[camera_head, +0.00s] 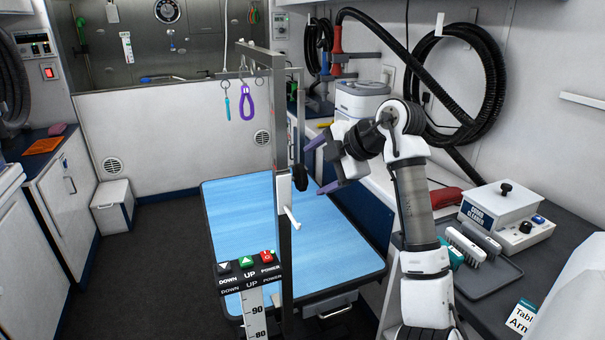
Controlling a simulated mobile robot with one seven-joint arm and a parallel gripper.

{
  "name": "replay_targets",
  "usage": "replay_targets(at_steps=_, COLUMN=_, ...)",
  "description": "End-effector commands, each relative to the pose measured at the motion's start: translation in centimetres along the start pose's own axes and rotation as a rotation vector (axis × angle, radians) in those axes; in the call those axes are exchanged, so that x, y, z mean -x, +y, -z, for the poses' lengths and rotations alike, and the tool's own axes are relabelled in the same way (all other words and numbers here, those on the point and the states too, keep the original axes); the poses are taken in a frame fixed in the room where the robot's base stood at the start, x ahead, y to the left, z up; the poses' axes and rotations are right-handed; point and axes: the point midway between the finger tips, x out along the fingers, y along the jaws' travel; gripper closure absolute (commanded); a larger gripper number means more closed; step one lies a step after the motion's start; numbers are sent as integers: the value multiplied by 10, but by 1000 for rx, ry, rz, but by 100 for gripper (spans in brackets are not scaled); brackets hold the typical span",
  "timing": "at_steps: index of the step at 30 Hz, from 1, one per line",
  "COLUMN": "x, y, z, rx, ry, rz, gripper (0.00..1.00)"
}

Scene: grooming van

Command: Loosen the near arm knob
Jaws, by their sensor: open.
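The near arm post (286,245) is an upright metal post at the blue grooming table (235,225). A pale clamp block (284,190) sits on it, with a black round knob (300,177) on its right side and a white lever (292,217) below. My gripper (314,167) comes in from the right with its purple-tipped fingers spread, one higher and one lower than the knob in the picture. It is open and empty. The knob appears just left of the fingertips; I cannot tell whether they touch it or how the depths compare.
A control panel (248,270) with buttons stands in front of the table.

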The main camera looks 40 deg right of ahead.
Motion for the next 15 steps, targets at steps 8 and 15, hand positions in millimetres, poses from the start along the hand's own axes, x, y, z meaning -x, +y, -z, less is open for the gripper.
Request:
replay_targets(at_steps=8, x=-48, y=1, z=1, rx=1, ry=4, rz=0, gripper=20)
replay_targets(at_steps=15, x=-61, y=0, z=1, rx=2, ry=2, rz=0, gripper=20)
